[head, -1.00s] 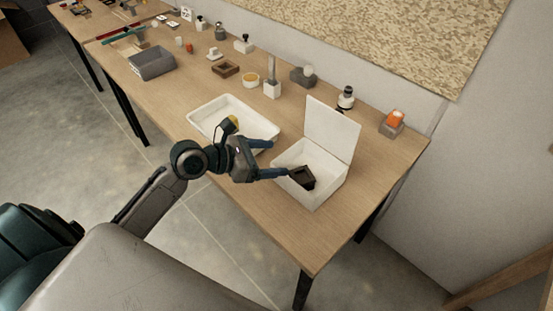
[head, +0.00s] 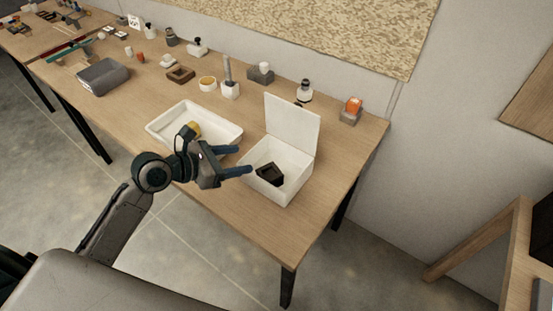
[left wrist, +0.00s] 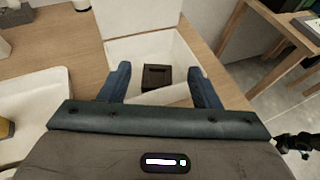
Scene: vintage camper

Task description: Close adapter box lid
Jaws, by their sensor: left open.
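The white adapter box (head: 285,188) stands on the wooden table, and its lid (head: 292,128) is up, standing about upright along the far side. A dark brown block-like adapter (head: 270,174) lies inside the box. In the left wrist view the box (left wrist: 185,46) shows ahead between my fingers, with the dark adapter (left wrist: 157,77) in it. My left gripper (head: 243,160) is open and empty, beside the box's left side, its fingers pointing toward the box. It also shows in the left wrist view (left wrist: 158,84).
A white tray (head: 166,117) with a yellow object (head: 193,130) stands left of the box. An orange-topped item (head: 352,108) stands at the back right. Table right of the box is clear.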

